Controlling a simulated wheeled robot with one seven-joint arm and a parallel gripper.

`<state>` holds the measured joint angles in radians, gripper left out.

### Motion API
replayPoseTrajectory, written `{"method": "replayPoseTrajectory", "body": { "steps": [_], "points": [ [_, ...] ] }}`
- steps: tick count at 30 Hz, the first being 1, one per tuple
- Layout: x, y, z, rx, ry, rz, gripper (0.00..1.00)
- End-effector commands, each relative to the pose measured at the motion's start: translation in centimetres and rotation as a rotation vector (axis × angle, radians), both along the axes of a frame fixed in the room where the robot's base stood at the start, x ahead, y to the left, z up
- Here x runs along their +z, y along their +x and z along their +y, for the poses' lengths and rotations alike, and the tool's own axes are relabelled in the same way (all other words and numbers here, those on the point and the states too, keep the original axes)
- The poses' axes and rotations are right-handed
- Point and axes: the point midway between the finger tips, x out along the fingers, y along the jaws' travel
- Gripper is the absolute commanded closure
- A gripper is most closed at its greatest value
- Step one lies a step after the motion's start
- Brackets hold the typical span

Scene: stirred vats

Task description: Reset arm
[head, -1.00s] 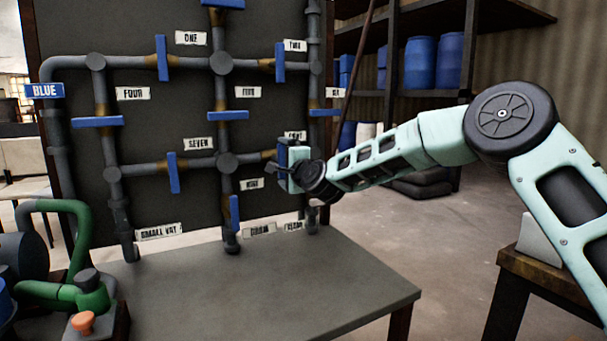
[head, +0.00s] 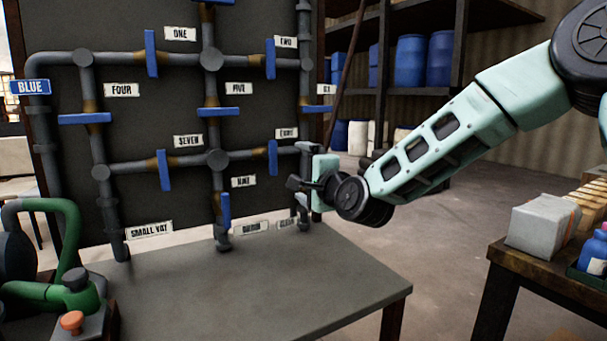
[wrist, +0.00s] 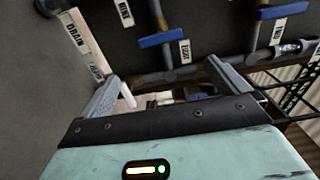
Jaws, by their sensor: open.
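My gripper (head: 300,185) is at the right edge of the dark pipe panel (head: 130,135) in the head view, just right of the EIGHT valve's blue handle (head: 272,157) and apart from it. In the wrist view its two grey fingers (wrist: 165,85) are spread with nothing held between them. My arm reaches in from the upper right and is bent. The EIGHT, ONE (head: 151,53), TWO (head: 270,59) and SEVEN (head: 164,170) handles stand upright. The FOUR (head: 85,118) and FIVE (head: 218,111) handles lie level. The NINE handle (head: 226,209) is upright.
A grey table (head: 260,290) stands in front of the panel, its top bare on the right. A green pump (head: 60,280) with an orange knob is at lower left. A side table (head: 525,275) at right holds a grey box (head: 543,225) and bottles. Shelves with blue barrels (head: 411,62) stand behind.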

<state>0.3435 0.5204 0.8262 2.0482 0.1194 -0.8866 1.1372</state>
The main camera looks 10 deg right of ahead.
Motion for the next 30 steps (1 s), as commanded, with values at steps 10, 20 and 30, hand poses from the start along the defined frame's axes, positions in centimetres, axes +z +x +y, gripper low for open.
{"method": "replayPoseTrajectory", "body": {
  "steps": [10, 20, 30],
  "points": [
    [-0.5, -0.7, 0.9, 0.025, -0.039, 0.015, 0.00],
    [-9.5, -15.3, 8.9, 0.486, -0.775, 0.240, 0.00],
    [-15.8, -34.7, 3.9, 1.126, -1.473, 0.404, 0.00]
  ]
}}
